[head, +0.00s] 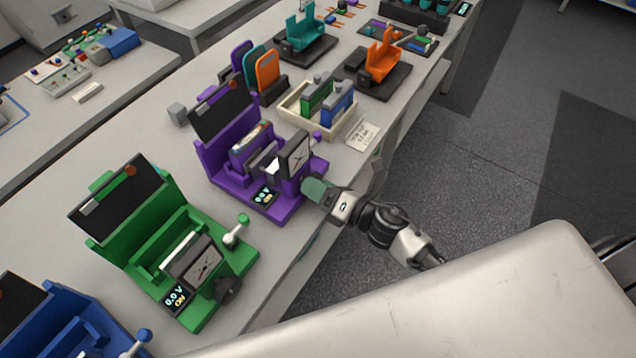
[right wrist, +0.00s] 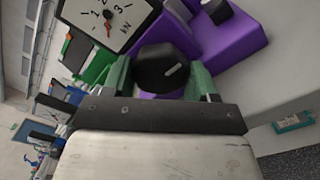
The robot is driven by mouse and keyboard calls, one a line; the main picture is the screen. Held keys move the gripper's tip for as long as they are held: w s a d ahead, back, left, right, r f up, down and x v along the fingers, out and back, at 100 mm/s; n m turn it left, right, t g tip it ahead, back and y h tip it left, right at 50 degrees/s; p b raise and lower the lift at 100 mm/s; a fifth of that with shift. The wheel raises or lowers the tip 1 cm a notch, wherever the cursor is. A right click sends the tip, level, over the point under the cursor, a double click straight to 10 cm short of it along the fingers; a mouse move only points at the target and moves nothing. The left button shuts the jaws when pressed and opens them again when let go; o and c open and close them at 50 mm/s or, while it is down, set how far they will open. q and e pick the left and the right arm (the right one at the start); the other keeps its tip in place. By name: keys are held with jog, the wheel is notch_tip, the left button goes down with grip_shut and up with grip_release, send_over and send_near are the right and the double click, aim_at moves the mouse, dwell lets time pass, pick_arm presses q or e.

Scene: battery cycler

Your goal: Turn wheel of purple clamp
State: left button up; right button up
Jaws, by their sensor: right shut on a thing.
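The purple clamp (head: 232,180) stands on the bench in the head view, with a battery cell (head: 252,148) in it, a dial gauge (head: 296,155) and a small lit display (head: 265,196). My right gripper (head: 316,188) is at its front right side. In the right wrist view the black wheel (right wrist: 162,68) of the purple clamp (right wrist: 230,35) sits between the two green fingers of my right gripper (right wrist: 160,75), which are shut on it. The gauge (right wrist: 108,18) shows beside the wheel. In the head view the gripper hides the wheel. My left gripper is not in view.
A green clamp (head: 150,240) with its own black wheel stands nearer, and a blue one (head: 50,320) at the lower left. A wooden tray (head: 296,112) with cells and a paper card (head: 363,134) lie beyond. The floor right of the bench is clear.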

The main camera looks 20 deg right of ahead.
jog(key=m+p, duration=0.1)
jog(key=m, duration=0.2)
jog(key=shift+m, duration=0.3)
jog(key=m+p, duration=0.1)
jog(key=m, duration=0.2)
jog(key=shift+m, duration=0.3)
jog(key=m+p, duration=0.1)
jog(key=m, duration=0.2)
jog(key=shift+r+m+p, duration=0.1)
jog(key=shift+m+p, duration=0.25)
jog(key=shift+m, duration=0.05)
jog(key=m+p, duration=0.1)
jog(key=m, duration=0.2)
jog(key=shift+m, duration=0.3)
jog(key=m+p, duration=0.1)
jog(key=m, duration=1.1)
jog(key=shift+p, duration=0.4)
jog(key=shift+m, duration=0.3)
jog(key=o, duration=0.9)
